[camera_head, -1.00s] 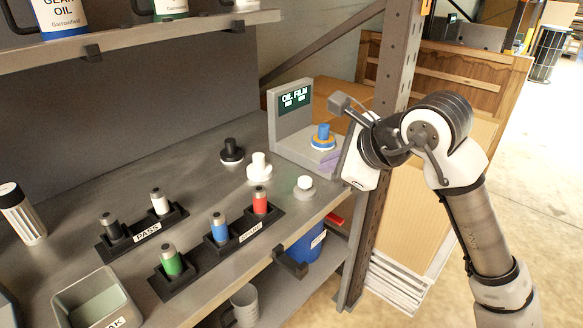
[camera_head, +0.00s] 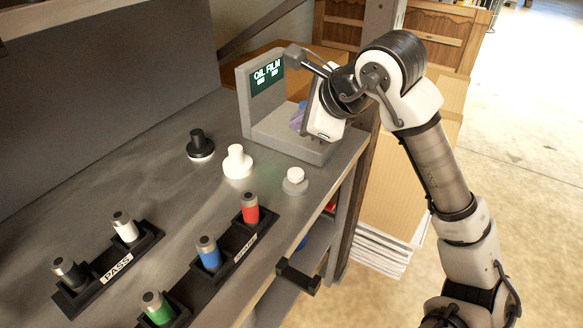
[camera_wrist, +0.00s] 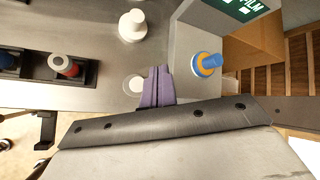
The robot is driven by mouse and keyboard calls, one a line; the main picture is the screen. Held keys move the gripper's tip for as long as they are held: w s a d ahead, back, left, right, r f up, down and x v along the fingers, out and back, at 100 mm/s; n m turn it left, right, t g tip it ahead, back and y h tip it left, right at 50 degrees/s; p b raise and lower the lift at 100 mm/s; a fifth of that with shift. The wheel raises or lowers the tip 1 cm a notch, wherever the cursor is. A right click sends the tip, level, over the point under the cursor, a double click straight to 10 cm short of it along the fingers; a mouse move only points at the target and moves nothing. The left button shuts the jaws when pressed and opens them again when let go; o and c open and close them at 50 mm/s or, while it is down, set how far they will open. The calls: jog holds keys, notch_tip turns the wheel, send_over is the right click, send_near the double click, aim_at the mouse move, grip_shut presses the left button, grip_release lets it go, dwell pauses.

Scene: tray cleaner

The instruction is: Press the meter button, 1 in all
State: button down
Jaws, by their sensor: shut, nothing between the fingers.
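The oil film meter (camera_head: 262,112) is a grey stand with a lit screen and a flat base, at the shelf's far right. A blue piece with an orange ring (camera_wrist: 207,64) sits on its base in the wrist view; in the head view my gripper mostly hides it. A white round knob on a grey disc (camera_head: 295,178), which looks like the button, stands on the shelf in front of the base. My gripper (camera_head: 297,120) has purple fingers, shut and empty, in front of the screen. In the wrist view the fingers (camera_wrist: 158,84) appear between the knob (camera_wrist: 133,84) and the blue piece.
A white knobbed piece (camera_head: 238,162) and a black one (camera_head: 200,145) stand left of the meter. Black racks hold red (camera_head: 250,209), blue (camera_head: 207,252), green and other capped cylinders.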

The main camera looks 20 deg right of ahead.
jog(key=shift+f, duration=0.1)
jog(key=b, duration=0.4)
send_over(293, 170)
jog(key=s, duration=0.2)
jog(key=f, duration=0.7)
jog(key=shift+d+f, duration=0.3)
jog(key=shift+d, duration=0.1)
jog(key=shift+f+b, duration=0.55)
jog(key=shift+b, duration=0.05)
jog(key=shift+f+b, duration=1.05)
jog(key=shift+b, duration=0.6)
dwell(1.2)
jog(key=shift+r, duration=0.2)
jog(key=shift+r+p, duration=0.4)
jog(key=shift+r, duration=0.45)
jog(key=shift+r+p, duration=1.2)
jog(key=shift+r, duration=1.4)
